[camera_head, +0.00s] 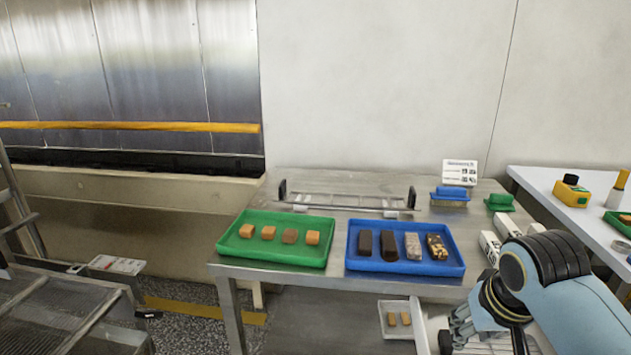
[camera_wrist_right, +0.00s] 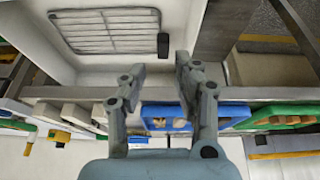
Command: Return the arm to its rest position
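My right arm (camera_head: 570,295) comes in from the lower right in the head view, bent at the front right of the steel table. My right gripper (camera_head: 465,325) hangs in front of the table's front edge, below the tray level, partly cut off by the frame's bottom. In the right wrist view the gripper (camera_wrist_right: 157,70) has its two fingers apart with nothing held between them. My left arm and left gripper do not show.
The steel table (camera_head: 300,185) carries a green tray (camera_head: 275,260) with several caramel pieces and a blue tray (camera_head: 405,267) with several bars. White boxes (camera_head: 490,245) stand near my arm. A white side table (camera_head: 545,180) is at right, a mesh conveyor (camera_head: 60,315) at lower left.

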